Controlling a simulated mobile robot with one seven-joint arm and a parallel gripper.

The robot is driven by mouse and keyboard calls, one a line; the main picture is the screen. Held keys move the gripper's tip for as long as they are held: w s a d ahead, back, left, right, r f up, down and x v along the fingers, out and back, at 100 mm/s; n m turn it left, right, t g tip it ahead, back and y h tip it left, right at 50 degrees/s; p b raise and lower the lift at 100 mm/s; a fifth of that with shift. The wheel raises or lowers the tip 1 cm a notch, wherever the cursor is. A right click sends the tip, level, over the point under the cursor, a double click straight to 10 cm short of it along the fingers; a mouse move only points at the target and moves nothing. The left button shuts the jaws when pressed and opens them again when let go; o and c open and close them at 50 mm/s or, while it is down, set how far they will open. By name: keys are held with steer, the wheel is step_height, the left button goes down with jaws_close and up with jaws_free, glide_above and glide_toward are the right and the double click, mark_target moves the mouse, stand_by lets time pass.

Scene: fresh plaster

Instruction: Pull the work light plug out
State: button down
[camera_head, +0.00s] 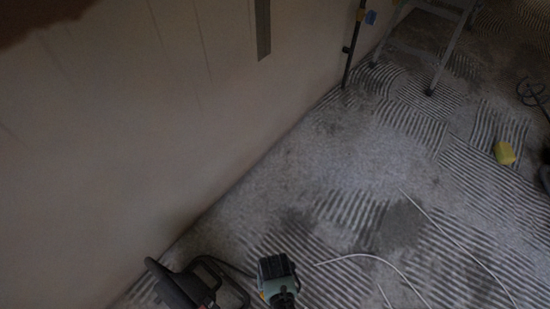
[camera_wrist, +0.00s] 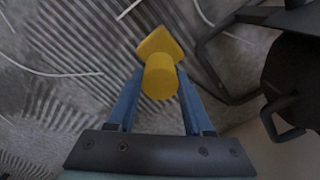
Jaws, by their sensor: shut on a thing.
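In the wrist view my gripper (camera_wrist: 160,69) has its two blue fingers on either side of a yellow plug-like piece (camera_wrist: 160,80), shut on it. A rounded end faces the camera, and a wider, square-edged yellow part shows beyond it. I cannot tell whether that part belongs to the plug or to a socket, nor whether the two are joined. A dark round body with a black tube frame (camera_wrist: 283,83), perhaps the work light, is to the right of my fingers. The blue fingers and held piece are not clearly visible in the head view.
In the head view a black tube-framed object (camera_head: 178,287) is at the lower left by the plaster wall (camera_head: 130,130). A grey-green, dark-topped shape (camera_head: 277,272) is beside it. Pale cables (camera_head: 378,259) cross the ridged floor. A yellow block (camera_head: 504,153) and stepladder (camera_head: 447,50) are further off.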

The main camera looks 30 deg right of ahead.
steer(key=shift+r, duration=0.15)
steer(key=shift+c, duration=1.4)
jaws_free()
step_height(320, 180, up, 13)
steer(key=p, duration=0.8)
steer(key=shift+p, duration=0.3)
steer(key=shift+w, duration=0.1)
